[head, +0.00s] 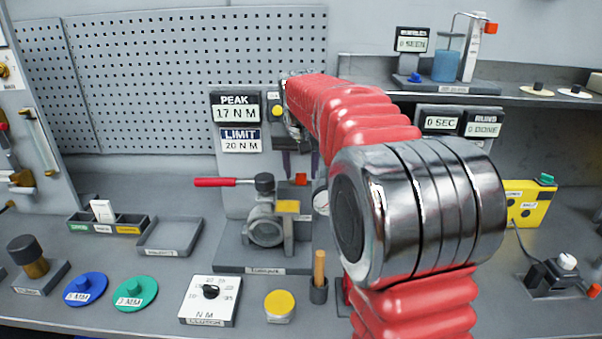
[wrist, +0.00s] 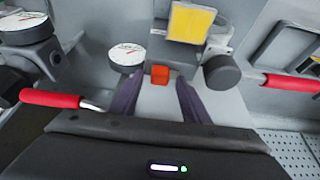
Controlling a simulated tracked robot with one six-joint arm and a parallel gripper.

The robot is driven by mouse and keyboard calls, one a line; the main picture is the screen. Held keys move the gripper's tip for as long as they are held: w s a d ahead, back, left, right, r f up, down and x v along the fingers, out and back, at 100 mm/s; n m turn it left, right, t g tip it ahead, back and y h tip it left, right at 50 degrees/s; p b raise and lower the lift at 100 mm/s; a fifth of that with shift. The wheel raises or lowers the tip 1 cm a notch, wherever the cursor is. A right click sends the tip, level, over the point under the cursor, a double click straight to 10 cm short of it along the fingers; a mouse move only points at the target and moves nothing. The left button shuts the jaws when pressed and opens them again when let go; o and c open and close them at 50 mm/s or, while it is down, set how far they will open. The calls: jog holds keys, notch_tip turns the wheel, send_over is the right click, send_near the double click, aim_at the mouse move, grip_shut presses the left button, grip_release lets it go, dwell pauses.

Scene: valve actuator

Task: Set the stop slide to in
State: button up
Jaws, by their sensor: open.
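A small orange-red block, which looks like the stop slide (head: 301,179), is at the top right of the grey valve actuator (head: 265,228) in the head view. In the wrist view the block (wrist: 160,75) appears between the tips of my two purple fingers, below the yellow plate (wrist: 193,22). My gripper (head: 293,165) points down above the valve, its fingers apart, and it also shows in the wrist view (wrist: 158,88). I cannot tell whether a finger touches the block. The red-handled lever (head: 215,182) reaches left from the valve's dark cap. No in or out marking is readable.
A round gauge (head: 320,202) sits beside the block, partly behind my arm. A peak and limit display (head: 235,122) stands behind the valve. A wooden-handled tool in a holder (head: 319,290), a torque dial (head: 210,300) and a yellow-topped jar (head: 280,306) stand in front.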

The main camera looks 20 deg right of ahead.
jog(key=shift+w+d+f, duration=0.1)
jog(key=shift+w+f, duration=0.15)
jog(key=shift+f, duration=0.4)
jog(key=shift+c, duration=0.4)
grip_shut()
